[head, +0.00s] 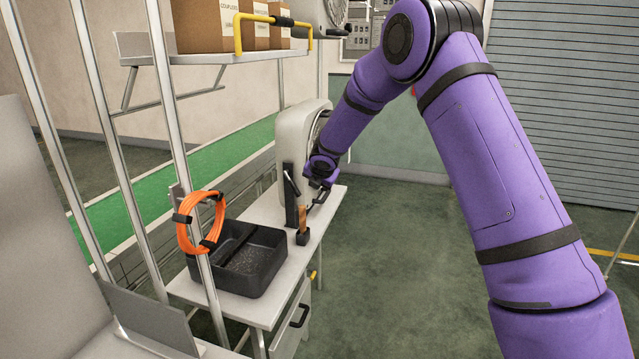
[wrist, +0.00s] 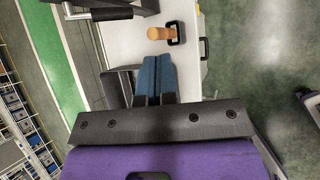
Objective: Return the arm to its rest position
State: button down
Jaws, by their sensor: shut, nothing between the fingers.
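My purple arm reaches forward across the head view, with my gripper (head: 319,192) above the far part of the narrow work table (head: 325,208). In the wrist view my gripper (wrist: 156,62) has its two blue-grey fingers side by side, shut and empty. A wooden-handled item with a black square end (head: 302,228) stands on the table near the gripper. It also shows in the wrist view as a wooden handle (wrist: 158,33), just beyond the fingertips and apart from them. The gripper's fingertips are small in the head view.
A black bin (head: 262,272) sits on the table's near end. An orange cable coil (head: 219,215) hangs on a rack post beside it. A white round-faced machine (head: 295,135) stands behind. Cardboard boxes (head: 208,28) sit on a shelf above. Open green floor (head: 400,250) lies right of the table.

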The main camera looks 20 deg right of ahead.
jog(key=shift+s+d+r, duration=0.15)
jog(key=shift+s, duration=0.15)
jog(key=shift+r, duration=0.1)
